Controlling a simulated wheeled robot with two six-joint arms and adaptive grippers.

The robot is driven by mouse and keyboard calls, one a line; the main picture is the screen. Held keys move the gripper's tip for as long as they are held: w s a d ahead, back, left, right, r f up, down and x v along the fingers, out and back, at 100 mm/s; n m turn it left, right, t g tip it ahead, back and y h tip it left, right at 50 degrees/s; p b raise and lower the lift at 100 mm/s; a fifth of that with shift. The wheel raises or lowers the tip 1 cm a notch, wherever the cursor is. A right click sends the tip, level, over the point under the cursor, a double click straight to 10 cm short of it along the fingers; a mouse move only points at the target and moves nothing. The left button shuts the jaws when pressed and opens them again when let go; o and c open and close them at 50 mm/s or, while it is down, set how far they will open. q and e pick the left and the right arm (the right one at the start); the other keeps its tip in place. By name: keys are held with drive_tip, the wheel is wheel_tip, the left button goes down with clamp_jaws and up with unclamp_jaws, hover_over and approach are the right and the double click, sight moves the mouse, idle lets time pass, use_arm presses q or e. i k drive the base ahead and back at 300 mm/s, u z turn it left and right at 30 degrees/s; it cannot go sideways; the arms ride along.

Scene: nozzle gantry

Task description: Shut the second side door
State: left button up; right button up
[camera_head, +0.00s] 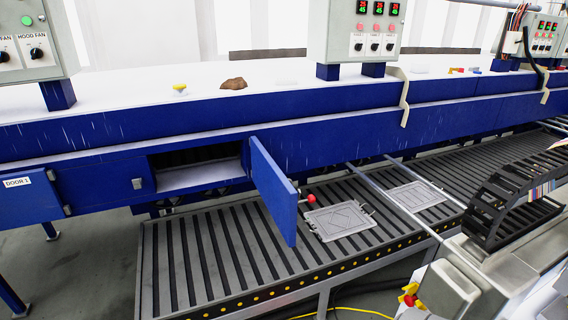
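A blue side door (275,190) stands swung open near the middle of the head view, sticking out toward me. It hangs at the right edge of a dark rectangular opening (200,170) in the side of the long blue machine. A pale shelf shows inside the opening. Farther left, a blue panel labelled DOOR 1 (28,197) lies about flush with the machine side. Neither of my grippers shows in this view.
A slatted roller conveyor (215,255) runs below the open door, with grey plates (340,219) and a red knob (311,198) on it beside the door. Grey machinery with a black cable chain (510,195) fills the right side. Grey floor shows at lower left.

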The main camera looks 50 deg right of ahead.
sight(278, 192)
drive_tip(key=z, duration=0.35)
drive_tip(key=k, duration=0.45)
drive_tip(key=z, duration=1.3)
drive_tip(key=i, duration=1.6)
drive_tip(key=u, duration=0.85)
